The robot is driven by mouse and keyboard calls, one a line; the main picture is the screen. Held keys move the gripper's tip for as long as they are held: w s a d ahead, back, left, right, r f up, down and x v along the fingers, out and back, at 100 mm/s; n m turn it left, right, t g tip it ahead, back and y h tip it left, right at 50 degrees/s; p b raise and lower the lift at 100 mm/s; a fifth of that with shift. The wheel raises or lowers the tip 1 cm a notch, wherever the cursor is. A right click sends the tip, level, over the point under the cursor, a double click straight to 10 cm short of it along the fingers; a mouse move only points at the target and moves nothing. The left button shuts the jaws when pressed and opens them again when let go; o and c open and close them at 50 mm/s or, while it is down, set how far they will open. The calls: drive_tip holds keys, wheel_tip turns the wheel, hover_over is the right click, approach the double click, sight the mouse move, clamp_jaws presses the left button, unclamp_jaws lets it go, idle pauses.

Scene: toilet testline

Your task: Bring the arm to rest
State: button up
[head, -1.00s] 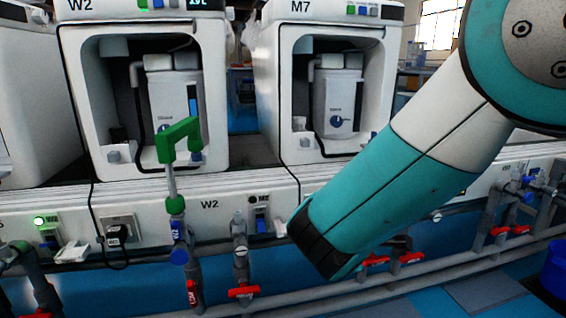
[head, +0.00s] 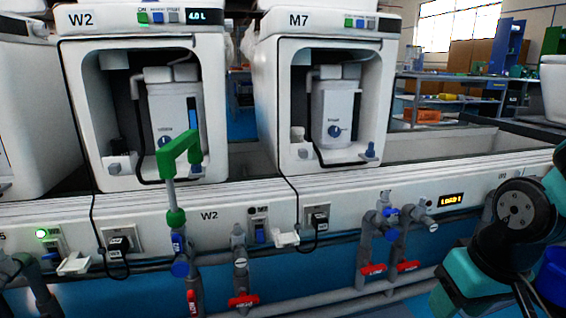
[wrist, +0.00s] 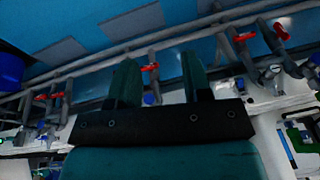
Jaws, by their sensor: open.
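My arm (head: 495,245) shows in the head view at the lower right, folded low in front of the bench, with its teal links and a dark round joint. The gripper itself cannot be made out there. In the wrist view my gripper (wrist: 158,62) has its two teal fingers apart, with nothing held between them. Pipes and a red valve handle show beyond the fingers, apart from them.
Machines W2 (head: 83,115) and M7 (head: 272,110) stand on the white bench. A green-handled pipe piece (head: 180,155) rises before W2. Red-handled valves (head: 372,269) and grey pipes run along the bench front. A blue bin (head: 553,275) is at the right edge.

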drive_tip(key=s+a+r+n+g+y+p, duration=0.1)
drive_tip(key=s+a+r+n+p, duration=0.3)
drive_tip(key=r, duration=0.4)
drive_tip(key=s+a+r+n+g+y+p, duration=0.1)
drive_tip(key=s+a+r+y+p, duration=0.1)
drive_tip(key=s+a+r+p, duration=0.45)
wheel_tip(320, 180, up, 38)
drive_tip(key=w+p, duration=0.1)
drive_tip(key=p, duration=3.4)
drive_tip(key=shift+w+d+n, duration=0.2)
drive_tip(key=shift+d+n, duration=0.1)
drive_tip(key=shift+d, duration=0.05)
